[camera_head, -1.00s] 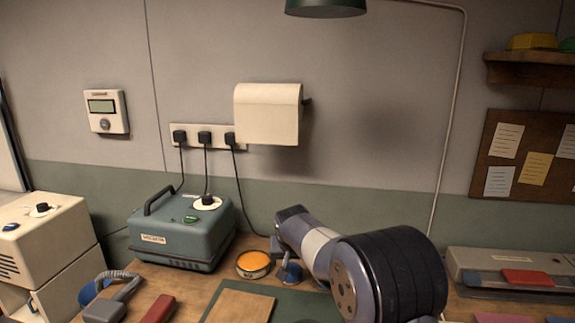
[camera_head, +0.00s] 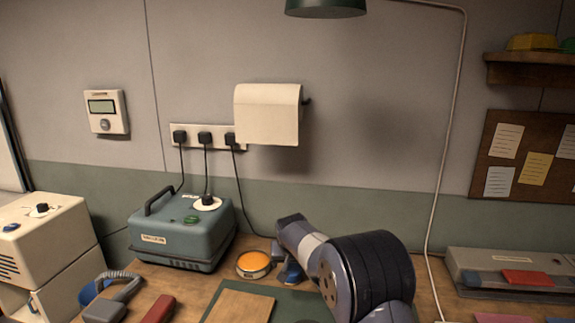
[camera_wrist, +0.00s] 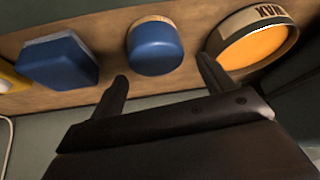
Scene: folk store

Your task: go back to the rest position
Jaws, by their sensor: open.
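My gripper (camera_wrist: 162,68) shows in the wrist view with its two dark fingers spread apart and nothing between them. Past the fingertips are a blue round piece (camera_wrist: 155,48) with a wooden rim and, to its right, a round tin of orange wax (camera_wrist: 255,48). The tin also shows in the head view (camera_head: 254,264), on the bench left of my arm. In the head view my arm reaches over the bench at centre right.
A blue block (camera_wrist: 62,62) lies left of the round piece. A wooden board (camera_head: 240,306) and a red block (camera_head: 158,308) lie in front. A grey machine (camera_head: 470,262) stands right. A paper roll holder (camera_head: 267,114) hangs above.

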